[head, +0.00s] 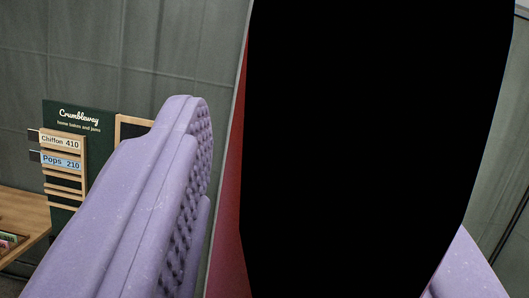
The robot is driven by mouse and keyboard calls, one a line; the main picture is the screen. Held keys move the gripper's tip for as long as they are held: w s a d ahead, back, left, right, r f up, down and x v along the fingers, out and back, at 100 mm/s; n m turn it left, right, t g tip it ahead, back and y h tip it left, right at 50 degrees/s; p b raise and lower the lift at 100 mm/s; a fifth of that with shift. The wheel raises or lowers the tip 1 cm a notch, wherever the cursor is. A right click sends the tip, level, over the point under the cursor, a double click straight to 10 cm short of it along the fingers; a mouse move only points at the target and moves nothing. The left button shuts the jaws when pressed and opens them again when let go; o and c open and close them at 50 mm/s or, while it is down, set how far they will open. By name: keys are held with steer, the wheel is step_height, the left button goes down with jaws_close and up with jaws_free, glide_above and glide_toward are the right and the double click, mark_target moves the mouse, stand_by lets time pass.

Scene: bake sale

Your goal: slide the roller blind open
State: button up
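My gripper (330,170) shows as two lilac, ridged fingers spread wide apart, one at the left and one at the lower right. A large, flat black shape fills much of the view between them and partly hides the right finger. I cannot tell what it is. A narrow strip of the red surface (228,210) shows between the left finger and the black shape. I cannot make out the roller blind for certain; the black shape hides most of the middle. I see nothing held between the fingers.
A dark green "Crumbleway" sign board (80,116) with wooden price slats stands at the left, behind the left finger. A wooden table (22,215) with small coloured packets is at the left edge. Grey-green panelled walls (170,50) stand behind.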

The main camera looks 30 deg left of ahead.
steer(key=v, duration=0.7)
steer(key=shift+s+d, duration=0.15)
steer(key=shift+f, duration=0.1)
